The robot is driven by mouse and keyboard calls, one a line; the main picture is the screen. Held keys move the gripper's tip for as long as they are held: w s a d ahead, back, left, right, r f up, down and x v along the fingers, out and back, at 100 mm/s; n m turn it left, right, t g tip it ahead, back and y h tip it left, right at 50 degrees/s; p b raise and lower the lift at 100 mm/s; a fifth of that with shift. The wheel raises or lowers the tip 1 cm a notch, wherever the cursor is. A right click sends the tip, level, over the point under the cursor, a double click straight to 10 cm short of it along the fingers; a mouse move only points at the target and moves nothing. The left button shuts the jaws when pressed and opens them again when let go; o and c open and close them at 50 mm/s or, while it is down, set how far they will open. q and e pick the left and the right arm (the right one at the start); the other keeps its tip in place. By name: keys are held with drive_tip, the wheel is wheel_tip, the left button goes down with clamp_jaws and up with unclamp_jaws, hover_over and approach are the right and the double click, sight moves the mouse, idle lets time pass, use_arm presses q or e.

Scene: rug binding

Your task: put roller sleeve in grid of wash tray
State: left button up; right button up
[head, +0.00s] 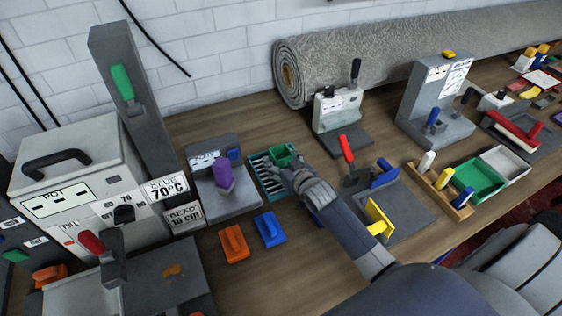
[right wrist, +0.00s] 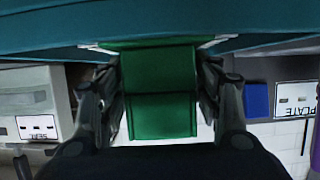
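The teal wash tray (head: 262,183) lies on the bench in the middle of the head view, with a slatted grid in it. A green, squarish piece (head: 283,153), which appears to be the roller sleeve, is at the tray's far part. My right gripper (head: 291,168) is over the tray. In the right wrist view the green piece (right wrist: 160,100) sits between the two fingers, which look close against its sides. Its end meets the teal tray edge (right wrist: 60,35); whether it rests on the grid is hidden. My left gripper is out of view.
A grey stand with a purple block (head: 222,174) is left of the tray. Orange (head: 233,243) and blue (head: 269,229) blocks lie in front. A red-handled tool (head: 347,152) and a yellow-blue fixture (head: 379,217) stand right. A rolled rug (head: 400,50) lies behind.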

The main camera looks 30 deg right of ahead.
idle(0.3)
drive_tip(key=shift+r, duration=0.2)
drive_tip(key=b+v, duration=0.1)
drive_tip(key=v, duration=1.1)
drive_tip(key=shift+d, duration=0.1)
